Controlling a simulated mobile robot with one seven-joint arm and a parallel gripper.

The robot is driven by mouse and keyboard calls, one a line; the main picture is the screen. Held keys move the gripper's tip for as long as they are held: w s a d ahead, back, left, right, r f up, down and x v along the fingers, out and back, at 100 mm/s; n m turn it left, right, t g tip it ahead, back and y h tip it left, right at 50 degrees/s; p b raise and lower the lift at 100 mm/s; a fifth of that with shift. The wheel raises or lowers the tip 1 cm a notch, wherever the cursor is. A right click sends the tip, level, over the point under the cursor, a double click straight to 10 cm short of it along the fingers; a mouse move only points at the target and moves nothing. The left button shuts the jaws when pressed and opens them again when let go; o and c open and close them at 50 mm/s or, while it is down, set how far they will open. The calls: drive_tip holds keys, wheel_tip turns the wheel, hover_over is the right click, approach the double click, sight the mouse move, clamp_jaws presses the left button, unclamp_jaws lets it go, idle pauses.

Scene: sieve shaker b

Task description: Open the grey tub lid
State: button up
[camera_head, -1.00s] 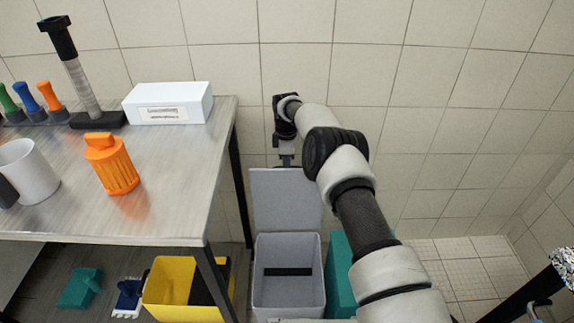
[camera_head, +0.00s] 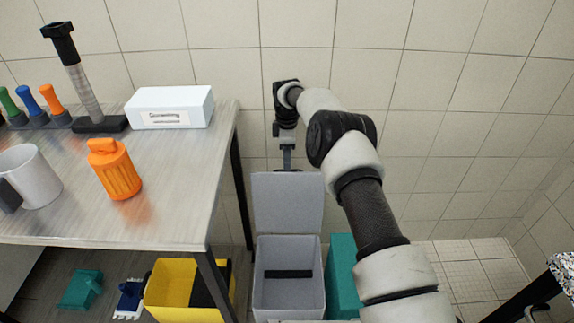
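The grey tub (camera_head: 289,298) stands on the floor to the right of the table. Its grey lid (camera_head: 288,205) is raised and stands about upright at the tub's back, with the inside of the tub in view. A black bar shape shows inside the tub. My gripper (camera_head: 287,160) points down just above the top edge of the lid, in front of the tiled wall. The fingers are small and partly hidden, so I cannot tell if they are open or touch the lid.
A teal bin (camera_head: 343,275) stands right of the tub, partly behind my arm. A yellow bin (camera_head: 172,285) is at the left. The metal table (camera_head: 165,215) holds an orange canister (camera_head: 115,170), a white box (camera_head: 169,108) and a mug (camera_head: 32,175). The tiled wall is close behind the lid.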

wheel_tip(320, 180, up, 12)
drive_tip(key=p, duration=0.2)
drive_tip(key=shift+s, duration=0.4)
drive_tip(key=s+d+r+m+t, duration=0.1)
drive_tip(key=s+d+r+m, duration=0.15)
drive_tip(key=r, duration=0.55)
drive_tip(key=s+d+r+m, duration=0.2)
drive_tip(key=s+r, duration=0.2)
drive_tip(key=r, duration=0.5)
drive_tip(key=s+d+r+m+t, duration=0.2)
drive_tip(key=s+d+r+m, duration=0.25)
drive_tip(key=s+r, duration=0.5)
drive_tip(key=s+d+f+m+t, duration=0.1)
drive_tip(key=s+d+m, duration=0.15)
drive_tip(key=s, duration=0.65)
drive_tip(key=s+d+f+m, duration=0.2)
drive_tip(key=s+m, duration=0.2)
drive_tip(key=s, duration=0.6)
drive_tip(key=s+d+f+m+t, duration=0.1)
drive_tip(key=s+d+m, duration=0.2)
drive_tip(key=s, duration=0.6)
wheel_tip(320, 180, up, 21)
drive_tip(key=p, duration=2.1)
drive_tip(key=shift+w, duration=0.15)
